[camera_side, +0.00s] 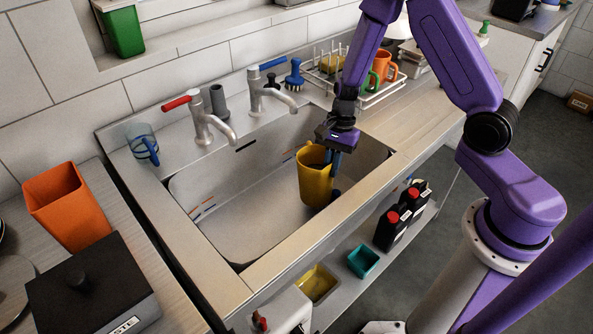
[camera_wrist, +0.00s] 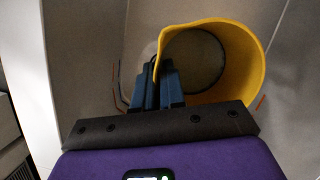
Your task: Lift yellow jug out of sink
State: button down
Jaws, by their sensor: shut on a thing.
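The yellow jug (camera_side: 314,182) is upright at the right part of the sink, close to its front wall. My gripper (camera_side: 336,160) reaches down from above and is shut on the jug's near right wall. In the wrist view the blue fingers (camera_wrist: 158,88) close on the left edge of the yellow jug (camera_wrist: 250,75), and I look into its open mouth. The sink (camera_side: 230,215) is a pale basin set in the counter. I cannot tell whether the jug's base touches the sink floor.
Two taps (camera_side: 205,125) (camera_side: 262,92) stand behind the sink. A clear blue-handled cup (camera_side: 143,142) is at its left corner. A dish rack (camera_side: 375,92) with mugs is behind right. An orange bin (camera_side: 68,207) stands left. Black bottles (camera_side: 393,225) sit on the shelf below.

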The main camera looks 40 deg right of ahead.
jog(key=shift+r, duration=4.95)
notch_tip(320, 180, up, 10)
